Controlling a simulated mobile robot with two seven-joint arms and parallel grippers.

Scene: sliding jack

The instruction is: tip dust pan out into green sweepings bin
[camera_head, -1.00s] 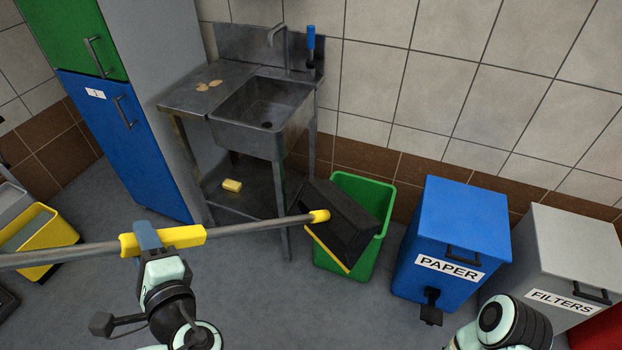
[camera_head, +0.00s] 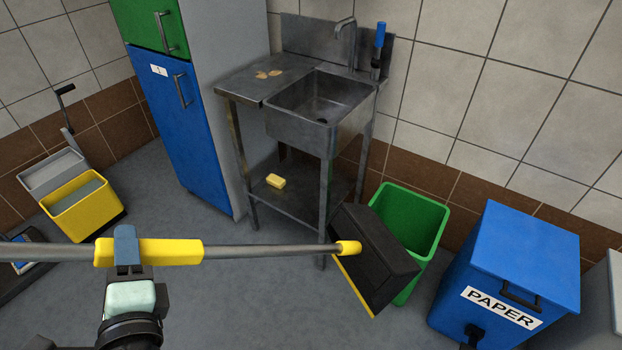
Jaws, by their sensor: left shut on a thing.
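My left gripper (camera_head: 127,250) is shut on the yellow grip of the dust pan's long grey handle. The dust pan (camera_head: 378,258) is black with a yellow front lip and hangs at the handle's right end, tilted with the lip pointing down and left. In the picture it overlaps the left front of the green sweepings bin (camera_head: 428,222), hiding part of its rim and wall. The bin is open at the top, and its visible inside looks empty. I cannot tell whether the pan touches the bin. The pan's inside is not visible. My right gripper is out of view.
A steel sink table (camera_head: 240,82) stands left of the bin, with a yellow sponge (camera_head: 276,181) on its lower shelf. A blue PAPER bin (camera_head: 520,255) stands to the right. A yellow mop bucket (camera_head: 85,207) is at the left. Floor before the sink is clear.

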